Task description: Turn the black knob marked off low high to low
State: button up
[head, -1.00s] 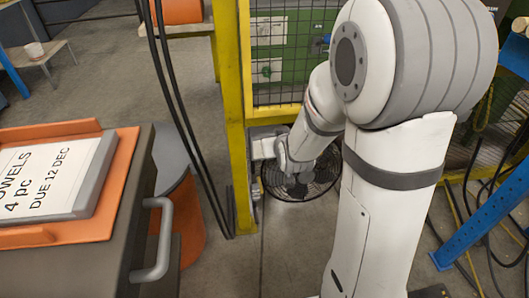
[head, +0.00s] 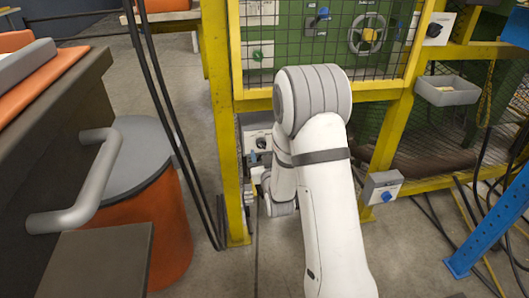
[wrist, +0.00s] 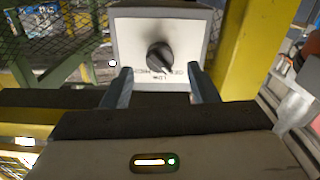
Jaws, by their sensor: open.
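The black knob (wrist: 160,57) sits on the pale front plate of a small box (wrist: 128,42), straight ahead in the wrist view. Lettering runs along the plate beside the knob, and LOW looks upside down there. A pale mark on the knob points down and slightly right in that view. My gripper (wrist: 160,69) is open, its two fingers apart on either side of the knob's lower part in the picture. I cannot tell whether they reach it; nothing is held. In the head view the knob (head: 262,142) shows on its box beside the yellow post, above my gripper, which my arm partly hides.
A yellow post (head: 221,120) stands left of the box. Black cables (head: 168,110) hang beside it. Another box with a blue knob (head: 387,196) is at right. A mesh-fronted green panel (head: 290,45) carries other controls. An orange bin (head: 165,235) stands at left.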

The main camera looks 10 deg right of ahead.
aim_at(262, 147)
jog(key=shift+w+b, duration=0.3)
jog(key=shift+w, duration=1.2)
jog(key=shift+c, duration=0.4)
